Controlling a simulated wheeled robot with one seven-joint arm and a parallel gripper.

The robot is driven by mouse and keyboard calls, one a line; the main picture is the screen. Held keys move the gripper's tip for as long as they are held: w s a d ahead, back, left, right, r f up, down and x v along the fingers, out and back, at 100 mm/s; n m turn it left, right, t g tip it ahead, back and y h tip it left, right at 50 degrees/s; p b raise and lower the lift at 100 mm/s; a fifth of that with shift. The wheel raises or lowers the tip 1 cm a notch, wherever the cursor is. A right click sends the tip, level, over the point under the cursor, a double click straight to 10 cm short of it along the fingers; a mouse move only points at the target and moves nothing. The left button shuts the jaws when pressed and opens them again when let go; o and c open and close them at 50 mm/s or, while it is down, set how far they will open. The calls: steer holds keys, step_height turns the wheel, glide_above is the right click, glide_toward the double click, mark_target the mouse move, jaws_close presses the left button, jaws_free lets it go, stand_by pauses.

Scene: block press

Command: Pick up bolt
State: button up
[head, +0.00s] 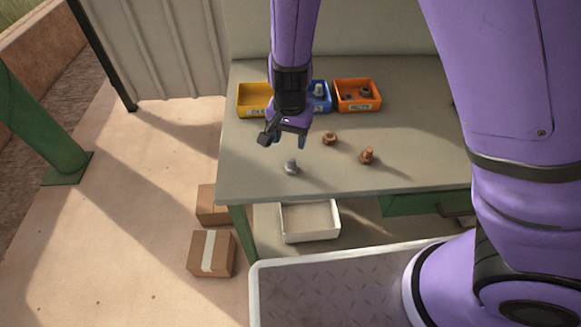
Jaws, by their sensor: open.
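A grey metal bolt (291,167) stands on the workbench near its front left. A rusty brown bolt (367,156) is on the bench further right. A smaller rusty piece (329,138), which looks like a nut, lies between them and a little further back. My gripper (284,140) is open and empty above the bench. In the picture it is just above the grey bolt and left of the rusty pieces. The exact height of my gripper over the bench is hard to tell.
A white tray (310,237) and cardboard boxes (211,254) sit below.

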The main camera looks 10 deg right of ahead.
mark_target(291, 160)
steer(key=f, duration=0.9)
steer(key=shift+d+f, duration=0.15)
steer(key=shift+d, duration=0.05)
jaws_close()
